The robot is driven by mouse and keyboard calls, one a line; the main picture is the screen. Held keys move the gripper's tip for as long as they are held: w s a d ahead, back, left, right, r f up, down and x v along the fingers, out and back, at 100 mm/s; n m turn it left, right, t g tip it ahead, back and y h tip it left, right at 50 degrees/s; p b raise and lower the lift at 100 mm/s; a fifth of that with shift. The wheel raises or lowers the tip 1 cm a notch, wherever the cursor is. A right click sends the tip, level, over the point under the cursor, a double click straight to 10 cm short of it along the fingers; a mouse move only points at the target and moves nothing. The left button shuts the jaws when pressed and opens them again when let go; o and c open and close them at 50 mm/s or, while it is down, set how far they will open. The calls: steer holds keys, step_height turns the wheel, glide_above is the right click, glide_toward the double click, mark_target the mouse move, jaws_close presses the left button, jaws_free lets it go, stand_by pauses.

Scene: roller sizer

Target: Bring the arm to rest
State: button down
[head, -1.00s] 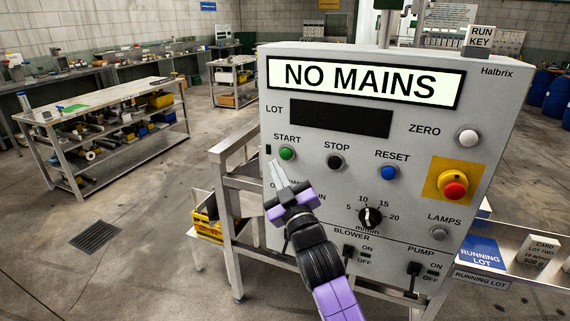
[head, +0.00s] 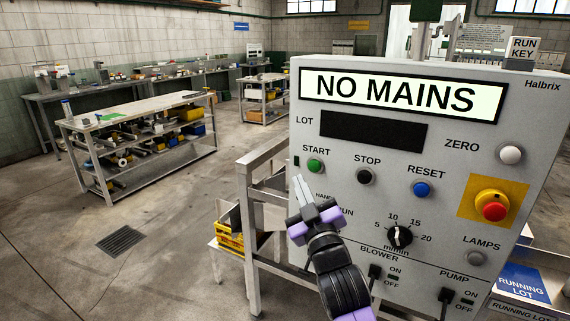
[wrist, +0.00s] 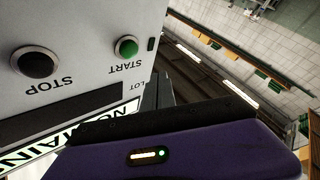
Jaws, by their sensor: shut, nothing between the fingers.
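My gripper (head: 303,191) is shut and empty. In the head view its fingers point up and slightly left, in front of the lower left part of the grey control panel (head: 450,135), just below the green START button (head: 314,166). My wrist and forearm cover part of the labels below. In the wrist view the START button (wrist: 126,47) and the black STOP button (wrist: 35,62) show upside down beyond my purple gripper body. I cannot tell whether the fingers touch the panel. The panel's display reads NO MAINS.
A red emergency button (head: 493,206) on yellow, a rotary knob (head: 399,237) and BLOWER and PUMP switches are on the panel. A metal frame (head: 252,215) stands left of it. A workbench (head: 130,112) stands further left, with clear floor between.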

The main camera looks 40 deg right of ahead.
steer(key=s+a+f+t+y, duration=0.1)
steer(key=s+a+f+y, duration=0.2)
steer(key=s+a+f, duration=0.35)
steer(key=s+a+f+y, duration=0.3)
steer(key=s+a+f, duration=0.1)
steer(key=s+a, duration=0.5)
steer(key=s+a+f+g+y, duration=0.1)
steer(key=s+a+f, duration=0.1)
steer(key=s, duration=0.5)
steer(key=s+a+f+g+y, duration=0.1)
steer(key=s+a+f+g, duration=0.1)
steer(key=s, duration=0.6)
steer(key=s+a+f+g+y, duration=0.1)
steer(key=s+a+f+g, duration=0.1)
steer(key=s, duration=0.6)
step_height(320, 180, down, 3)
steer(key=shift+a+r+y, duration=0.15)
steer(key=shift+a+y, duration=0.25)
steer(key=shift+a, duration=0.5)
steer(key=shift+a, duration=0.1)
